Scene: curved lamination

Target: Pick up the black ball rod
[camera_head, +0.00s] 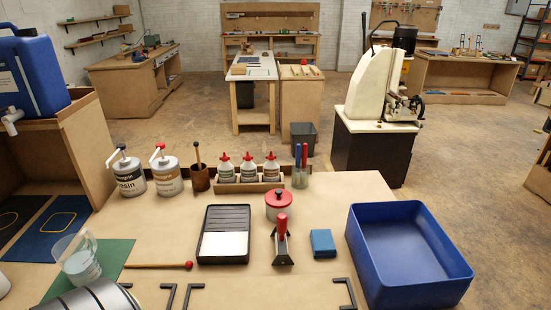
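No rod with a clearly black ball shows. A thin rod with a red ball end (188,265) lies on the table at front left, its other end by the green mat. A wooden rod with a small brownish knob (197,153) stands upright in a brown cup (199,181) at the back; its exact colour is hard to tell. Neither of my grippers is in view.
A black tray (226,209) with a white area, a red lidded pot (279,205), a red-handled tool (282,235), a blue block (323,243) and a large blue bin (396,214) occupy the table (330,190). Dark corner brackets (188,292) lie along the front.

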